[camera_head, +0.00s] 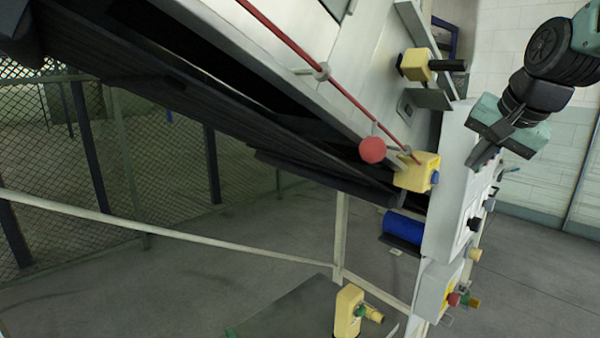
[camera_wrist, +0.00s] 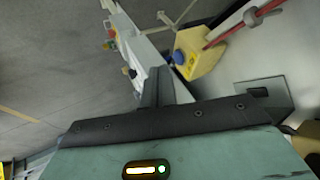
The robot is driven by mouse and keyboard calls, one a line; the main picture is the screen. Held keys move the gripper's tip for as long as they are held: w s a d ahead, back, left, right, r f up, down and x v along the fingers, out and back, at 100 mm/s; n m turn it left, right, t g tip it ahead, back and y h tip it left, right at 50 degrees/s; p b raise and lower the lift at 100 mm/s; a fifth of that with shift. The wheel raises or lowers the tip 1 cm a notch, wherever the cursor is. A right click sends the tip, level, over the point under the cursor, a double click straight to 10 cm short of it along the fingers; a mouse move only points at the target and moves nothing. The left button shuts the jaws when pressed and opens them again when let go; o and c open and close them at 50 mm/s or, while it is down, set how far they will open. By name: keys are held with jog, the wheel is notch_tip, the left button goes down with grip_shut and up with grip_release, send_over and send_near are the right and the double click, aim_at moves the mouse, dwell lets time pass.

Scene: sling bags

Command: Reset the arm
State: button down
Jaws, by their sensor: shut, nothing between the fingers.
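My gripper (camera_head: 474,160) is at the upper right of the head view, at the end of my dark and teal arm. It points down and left, beside the grey machine's end panel (camera_head: 452,185). Its fingers are shut with nothing between them. In the wrist view the closed fingers (camera_wrist: 155,85) stand up from the dark gripper body. The fingers appear apart from the panel, though the exact gap cannot be told. No sling bag can be made out in either view.
A yellow switch box (camera_head: 417,172) with a red cord and red ball (camera_head: 372,150) is on the machine. It also shows in the wrist view (camera_wrist: 200,55). Another yellow box (camera_head: 416,64) is above. A control box (camera_head: 437,290) with buttons is below. Open floor (camera_head: 530,270) lies right.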

jog(key=s+a+f+n+g+y+b, duration=0.1)
jog(key=s+a+f+n+g, duration=0.1)
jog(key=s+a+f+n, duration=0.45)
jog(key=s+a+f+n+g+y+b, duration=0.15)
jog(key=s+a+f, duration=0.25)
jog(key=a+f, duration=0.5)
jog(key=s+a+f+n+g+h, duration=0.1)
jog(key=s+a+f+n, duration=0.2)
jog(key=s, duration=0.5)
jog(key=s+a+f+n+g+h+b, duration=0.1)
jog(key=s+a+f+n+g, duration=0.1)
jog(key=s, duration=0.6)
notch_tip(320, 180, down, 3)
jog(key=a+n, duration=0.1)
jog(key=n, duration=0.2)
jog(key=shift+a, duration=0.4)
jog(key=shift+w+r+g, duration=0.1)
jog(key=shift+r+g, duration=0.05)
jog(key=shift+g, duration=0.1)
